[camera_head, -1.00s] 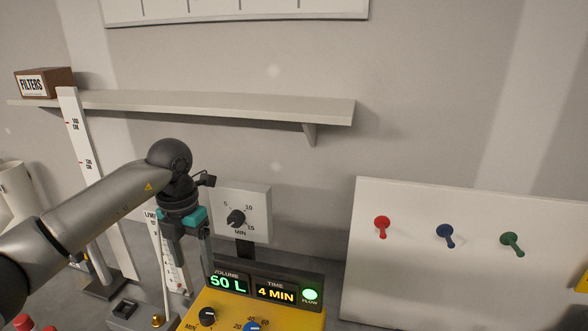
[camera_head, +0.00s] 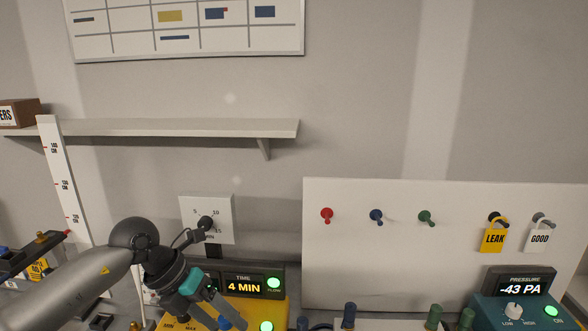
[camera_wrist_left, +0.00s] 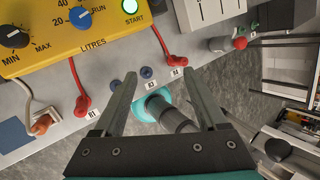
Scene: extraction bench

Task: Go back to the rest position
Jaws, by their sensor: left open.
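My left gripper (camera_head: 212,304) is low in the head view, in front of the yellow pump box (camera_head: 270,308). In the left wrist view its two fingers (camera_wrist_left: 160,84) are spread apart. No object is held between the fingertips. A teal and dark round part (camera_wrist_left: 172,112) shows beyond the fingers; I cannot tell what it is. My right gripper is not in view.
A white dial box (camera_head: 190,230) is behind my left wrist. A white board (camera_head: 400,265) holds coloured knobs and two padlocks, above a teal pressure unit (camera_head: 490,310). Red hose ends (camera_wrist_left: 83,100) plug into the bench front. A shelf (camera_head: 200,128) runs above.

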